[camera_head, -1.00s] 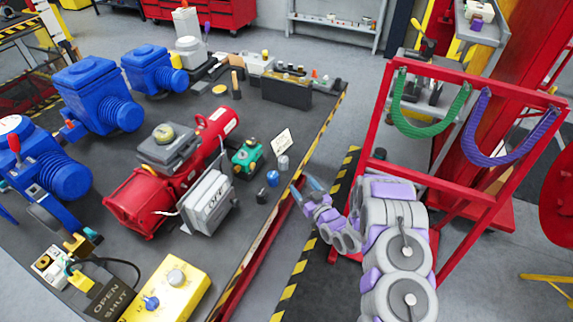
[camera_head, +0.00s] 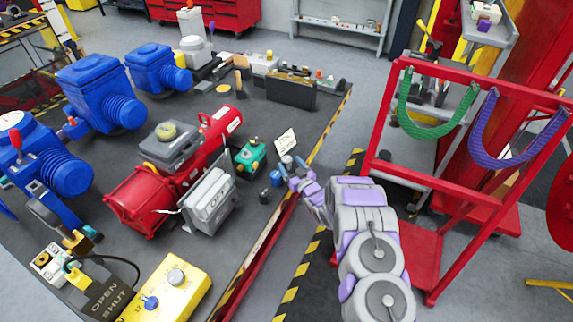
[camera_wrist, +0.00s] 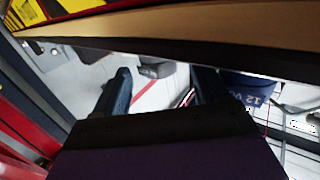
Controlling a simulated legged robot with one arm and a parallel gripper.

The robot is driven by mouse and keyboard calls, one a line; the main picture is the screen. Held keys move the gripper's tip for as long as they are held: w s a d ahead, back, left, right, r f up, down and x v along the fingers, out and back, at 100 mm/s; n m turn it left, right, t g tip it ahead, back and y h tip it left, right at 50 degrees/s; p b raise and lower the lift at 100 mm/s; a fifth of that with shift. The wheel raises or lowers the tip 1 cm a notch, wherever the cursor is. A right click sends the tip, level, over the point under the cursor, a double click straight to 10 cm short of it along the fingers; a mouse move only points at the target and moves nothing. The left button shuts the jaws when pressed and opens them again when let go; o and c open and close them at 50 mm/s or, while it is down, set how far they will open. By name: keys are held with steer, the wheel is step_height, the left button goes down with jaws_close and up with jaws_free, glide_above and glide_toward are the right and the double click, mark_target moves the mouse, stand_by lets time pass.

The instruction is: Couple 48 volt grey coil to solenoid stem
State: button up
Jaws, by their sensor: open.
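A green solenoid valve body (camera_head: 250,157) stands on the dark bench near its right edge, beside the red actuator. My gripper (camera_head: 291,163) is at the bench edge, by the small coils, and partly hides the grey coil in the head view. In the wrist view my gripper (camera_wrist: 160,85) has its two dark fingers apart with nothing clamped. A grey piece (camera_wrist: 155,68), probably the grey coil, shows beyond and between the fingertips. A blue coil (camera_head: 275,178) marked 12 V (camera_wrist: 248,88) is beside the right finger. I cannot make out the stem clearly.
A black coil (camera_head: 264,195) stands near the blue one. A white card (camera_head: 285,141) stands behind the coils. The grey OFF box (camera_head: 210,200) and red actuator (camera_head: 140,200) are to the left. A red frame (camera_head: 470,80) with hanging slings stands right of the bench.

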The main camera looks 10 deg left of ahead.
mark_target(289, 163)
steer(key=shift+b+x, duration=0.3)
steer(key=shift+x, duration=1.5)
steer(key=shift+c, duration=0.5)
steer(key=c, duration=1)
